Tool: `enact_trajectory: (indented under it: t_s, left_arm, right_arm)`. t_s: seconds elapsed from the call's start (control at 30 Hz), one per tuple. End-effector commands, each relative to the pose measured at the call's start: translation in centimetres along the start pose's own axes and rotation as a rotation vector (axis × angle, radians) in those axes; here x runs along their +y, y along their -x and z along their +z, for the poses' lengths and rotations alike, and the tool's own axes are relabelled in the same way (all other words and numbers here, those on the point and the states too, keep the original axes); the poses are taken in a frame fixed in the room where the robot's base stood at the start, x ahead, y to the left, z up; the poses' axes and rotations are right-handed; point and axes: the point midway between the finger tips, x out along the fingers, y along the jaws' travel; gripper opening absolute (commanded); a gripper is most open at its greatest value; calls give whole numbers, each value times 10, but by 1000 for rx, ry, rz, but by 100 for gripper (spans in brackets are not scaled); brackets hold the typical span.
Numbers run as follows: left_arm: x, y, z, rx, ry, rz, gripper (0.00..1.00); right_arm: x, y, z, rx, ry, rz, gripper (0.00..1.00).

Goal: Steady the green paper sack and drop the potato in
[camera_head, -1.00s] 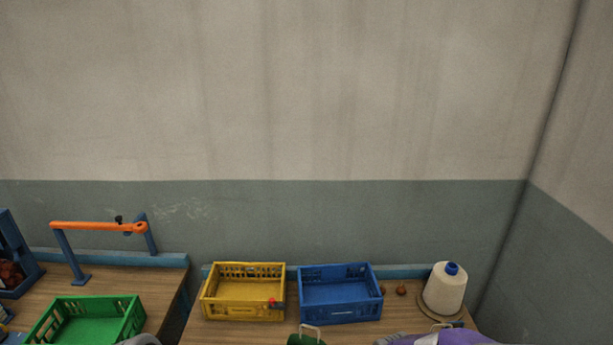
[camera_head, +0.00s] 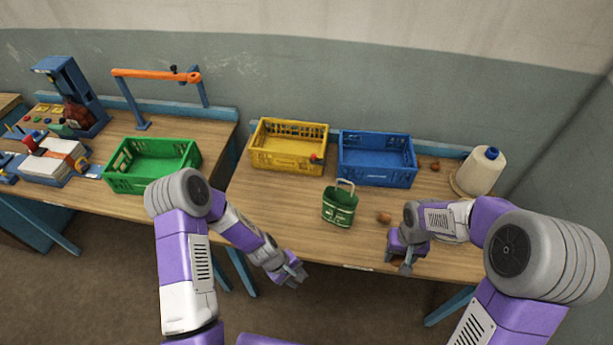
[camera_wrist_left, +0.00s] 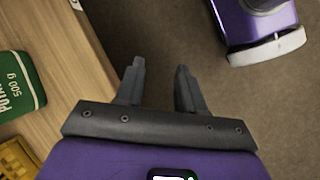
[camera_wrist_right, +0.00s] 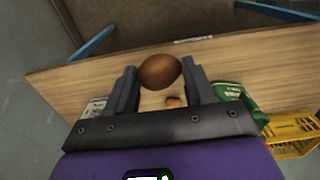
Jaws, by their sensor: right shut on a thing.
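The green paper sack (camera_head: 339,207) stands upright on the right table with its pale handle up. Part of it, with "500 g" lettering, shows at the left of the left wrist view (camera_wrist_left: 18,88), and it is at the right of the right wrist view (camera_wrist_right: 232,94). My right gripper (camera_head: 405,266) is shut on a brown potato (camera_wrist_right: 159,71) near the table's front edge, right of the sack. My left gripper (camera_wrist_left: 160,72) is open and empty, in front of the table edge, apart from the sack.
A loose potato (camera_head: 384,217) lies between sack and right gripper. Yellow (camera_head: 288,162) and blue (camera_head: 375,178) crates stand behind the sack. A green crate (camera_head: 150,182) is on the left table. Bare tabletop lies left of the sack.

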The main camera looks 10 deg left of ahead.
Motion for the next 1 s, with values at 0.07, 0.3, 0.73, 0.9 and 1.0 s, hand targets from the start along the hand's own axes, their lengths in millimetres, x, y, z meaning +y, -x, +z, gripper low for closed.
enact_trajectory:
  t_s: [0.07,0.3,0.73,0.9,1.0]
  left_arm:
    - [33,8,-21,-36,196,65,38]
    - [141,62,-72,-269,713,316,38]
    - [230,154,-114,-589,1012,572,38]
    - [242,146,-111,-600,1016,576,38]
    - [254,133,-107,-600,1015,574,38]
  right_arm:
    - [0,0,0,0,0,0,32]
    - [0,0,0,0,0,0,32]
    - [0,0,0,0,0,0,32]
    - [0,0,0,0,0,0,32]
    - [0,0,0,0,0,0,32]
